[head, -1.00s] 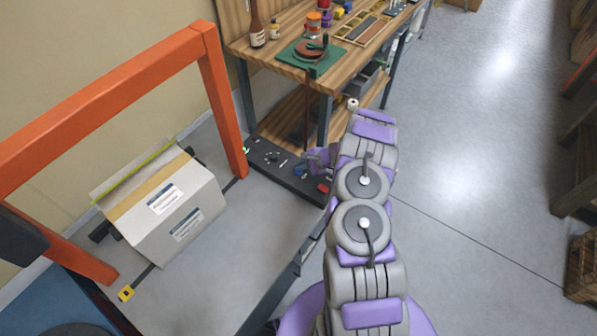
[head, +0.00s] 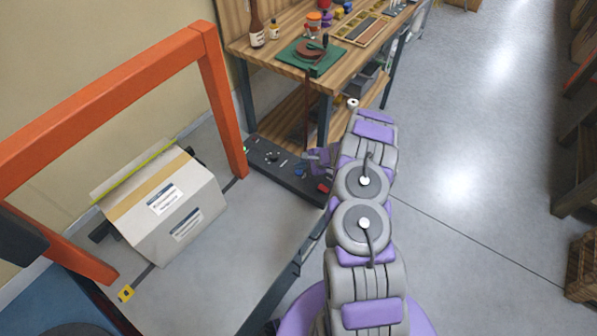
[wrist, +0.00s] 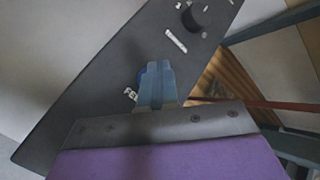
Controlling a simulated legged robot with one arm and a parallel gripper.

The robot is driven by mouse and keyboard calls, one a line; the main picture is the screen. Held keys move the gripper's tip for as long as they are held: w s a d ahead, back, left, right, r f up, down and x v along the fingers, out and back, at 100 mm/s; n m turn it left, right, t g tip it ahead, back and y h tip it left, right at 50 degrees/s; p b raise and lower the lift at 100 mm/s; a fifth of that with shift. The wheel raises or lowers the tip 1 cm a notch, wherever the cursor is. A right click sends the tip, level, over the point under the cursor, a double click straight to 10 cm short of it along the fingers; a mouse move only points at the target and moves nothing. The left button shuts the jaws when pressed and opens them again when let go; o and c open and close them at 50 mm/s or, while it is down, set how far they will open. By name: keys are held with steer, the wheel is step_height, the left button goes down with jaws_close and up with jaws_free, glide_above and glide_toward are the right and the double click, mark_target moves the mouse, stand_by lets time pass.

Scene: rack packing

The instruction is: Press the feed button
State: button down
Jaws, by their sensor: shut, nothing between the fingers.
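The dark control panel (head: 259,153) runs along the edge of the grey machine bed. The blue feed button (head: 299,172) sits on it, between a round black knob and a red control. In the wrist view, a "FE…" label (wrist: 130,95) is partly covered, and only a sliver of blue shows beside my fingers. My gripper (head: 306,157) is over the panel near the blue button. Its closed fingers (wrist: 158,67) point at the panel in the wrist view and hide most of the button. I cannot tell whether the tips touch it.
The black knob (wrist: 196,17) stands up from the panel near my fingers. The red control (head: 323,188) is close to my arm. An orange frame (head: 222,105) rises over the bed, where a taped carton (head: 168,215) lies. A wooden workbench (head: 262,68) stands behind.

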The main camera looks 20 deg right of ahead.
mark_target(301, 172)
steer(key=shift+f, duration=0.1)
steer(key=shift+f+b, duration=0.25)
steer(key=shift+b, duration=0.15)
steer(key=shift+f+b, duration=0.35)
steer(key=shift+f, duration=0.05)
stand_by(0.6)
steer(key=shift+r, duration=0.85)
steer(key=shift+r+p, duration=0.15)
steer(key=shift+p, duration=0.15)
steer(key=shift+r+p, duration=0.95)
steer(key=shift+r, duration=1.4)
